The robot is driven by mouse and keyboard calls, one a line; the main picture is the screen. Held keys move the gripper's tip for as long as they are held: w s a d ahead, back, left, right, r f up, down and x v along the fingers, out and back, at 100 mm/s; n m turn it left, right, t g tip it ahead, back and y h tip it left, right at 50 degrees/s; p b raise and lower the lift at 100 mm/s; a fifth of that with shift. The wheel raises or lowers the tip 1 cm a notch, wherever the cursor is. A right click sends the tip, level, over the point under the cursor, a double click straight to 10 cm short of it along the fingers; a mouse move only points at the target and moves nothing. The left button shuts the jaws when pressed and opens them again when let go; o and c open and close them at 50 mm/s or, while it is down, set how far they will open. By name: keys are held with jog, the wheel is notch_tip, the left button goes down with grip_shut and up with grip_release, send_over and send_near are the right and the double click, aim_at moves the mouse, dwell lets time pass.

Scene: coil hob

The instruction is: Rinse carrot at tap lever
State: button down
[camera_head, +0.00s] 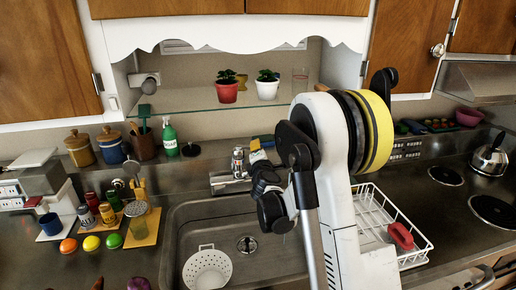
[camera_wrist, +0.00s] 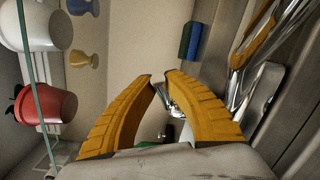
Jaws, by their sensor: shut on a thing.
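My gripper (camera_wrist: 162,80) has its yellow fingers drawn together, with a small gap between the tips. In the wrist view a shiny metal piece, which looks like the tap lever (camera_wrist: 174,98), shows between them. In the head view my gripper (camera_head: 253,156) is at the tap (camera_head: 238,163), behind the sink (camera_head: 188,226); my arm hides part of this area. I cannot make out a carrot in either view.
A white colander (camera_head: 207,269) stands in the sink. A dish rack (camera_head: 382,213) holding a red item (camera_head: 400,236) is to the right. A green bottle (camera_head: 169,138) stands left of the tap. A glass shelf (camera_head: 190,102) with potted plants hangs above.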

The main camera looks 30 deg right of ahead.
jog(key=c, duration=1.4)
grip_release()
jog(key=v, duration=1.2)
